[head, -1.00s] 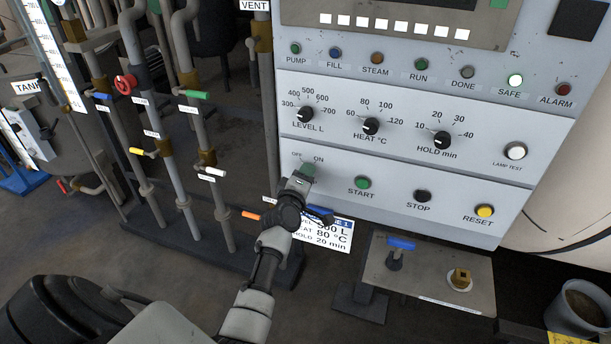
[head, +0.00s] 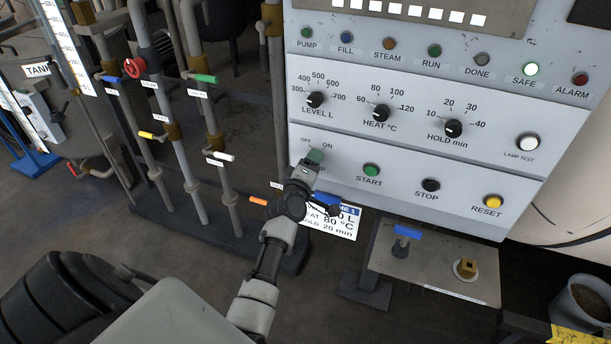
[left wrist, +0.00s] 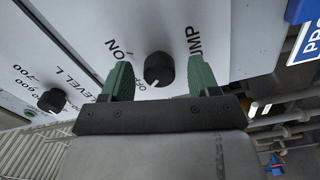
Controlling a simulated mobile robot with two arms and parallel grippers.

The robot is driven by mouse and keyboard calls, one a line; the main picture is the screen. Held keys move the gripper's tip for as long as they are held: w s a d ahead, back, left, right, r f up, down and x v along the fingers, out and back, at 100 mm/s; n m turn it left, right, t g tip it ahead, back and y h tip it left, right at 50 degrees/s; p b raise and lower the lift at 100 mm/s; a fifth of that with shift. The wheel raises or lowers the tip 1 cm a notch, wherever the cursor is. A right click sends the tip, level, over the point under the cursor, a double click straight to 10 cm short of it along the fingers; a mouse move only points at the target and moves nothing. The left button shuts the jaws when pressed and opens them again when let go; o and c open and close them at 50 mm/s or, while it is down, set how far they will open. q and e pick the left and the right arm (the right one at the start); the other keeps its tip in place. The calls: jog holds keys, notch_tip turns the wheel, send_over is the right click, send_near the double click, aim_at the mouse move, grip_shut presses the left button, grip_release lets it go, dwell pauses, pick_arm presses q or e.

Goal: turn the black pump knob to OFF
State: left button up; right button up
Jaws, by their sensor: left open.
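The black pump knob (left wrist: 159,69) shows in the left wrist view on the pale panel. Its white mark points toward the lower edge of that picture, beside the partly hidden OFF label. The ON label (left wrist: 115,46) is to the upper left. My left gripper (left wrist: 160,80) is open, with one green finger on each side of the knob and a visible gap on both sides. In the head view my left gripper (head: 315,157) is at the panel under the OFF and ON labels and hides the knob. My right gripper is not in view.
The START button (head: 372,170), STOP button (head: 431,185) and LEVEL knob (head: 315,99) are near on the panel. The SAFE lamp (head: 530,69) is lit white. Pipes with coloured valve handles stand left. A blue-handled valve (head: 407,231) sits below the panel.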

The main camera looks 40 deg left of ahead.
pick_arm(q)
jog(key=v, duration=0.9)
jog(key=shift+s, duration=0.3)
